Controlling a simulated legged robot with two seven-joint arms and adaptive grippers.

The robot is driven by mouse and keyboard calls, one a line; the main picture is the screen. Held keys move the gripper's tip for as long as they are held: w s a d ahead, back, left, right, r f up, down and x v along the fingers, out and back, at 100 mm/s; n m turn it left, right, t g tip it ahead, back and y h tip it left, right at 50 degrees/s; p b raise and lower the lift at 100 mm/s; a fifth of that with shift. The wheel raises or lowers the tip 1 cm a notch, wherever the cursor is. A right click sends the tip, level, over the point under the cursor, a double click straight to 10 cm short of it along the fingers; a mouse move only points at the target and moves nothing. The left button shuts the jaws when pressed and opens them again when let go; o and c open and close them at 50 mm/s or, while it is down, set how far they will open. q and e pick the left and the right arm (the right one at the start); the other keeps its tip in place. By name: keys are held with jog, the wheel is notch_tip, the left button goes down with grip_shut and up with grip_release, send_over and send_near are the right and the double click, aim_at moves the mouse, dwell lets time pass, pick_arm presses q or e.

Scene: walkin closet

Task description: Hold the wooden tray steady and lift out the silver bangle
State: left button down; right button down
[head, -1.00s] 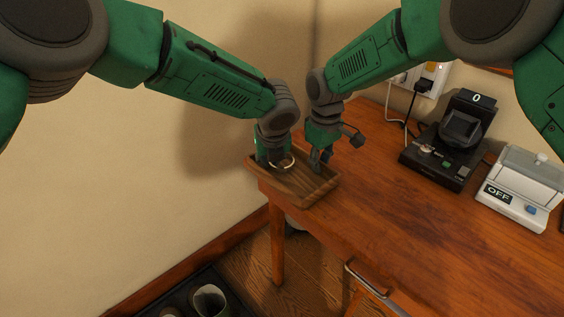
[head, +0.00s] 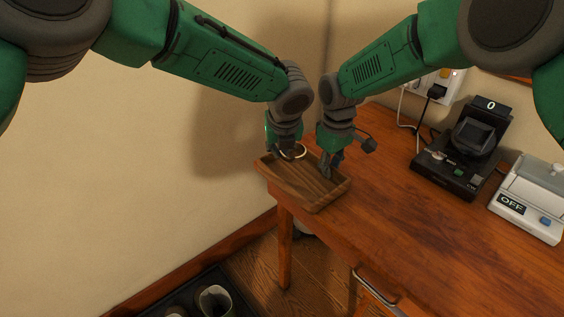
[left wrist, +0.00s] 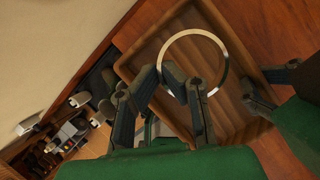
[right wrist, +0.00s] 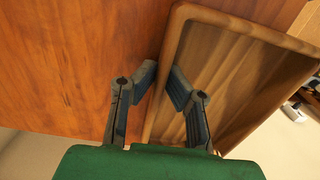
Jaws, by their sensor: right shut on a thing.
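The wooden tray (head: 318,204) sits on the table's far left corner. My right gripper (head: 328,168) is shut on the tray's near-side wall, one finger outside and one inside; the right wrist view shows this grip (right wrist: 163,82) on the tray's rim (right wrist: 177,45). The silver bangle (left wrist: 222,49) is a thin ring. My left gripper (left wrist: 160,78) is shut on one side of it. In the head view the bangle (head: 301,151) hangs above the tray's far part, below my left gripper (head: 284,150), which partly hides it.
The wooden table (head: 400,215) is clear between the tray and a black device (head: 460,155) showing 0. A white device (head: 528,205) marked OFF stands at the right. A wall is close behind the tray. A dark floor tray with containers (head: 213,298) lies below.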

pick_arm(q)
notch_tip(320, 180, up, 6)
jog(key=shift+f, duration=0.1)
pick_arm(e)
jog(key=c, duration=1.6)
grip_release()
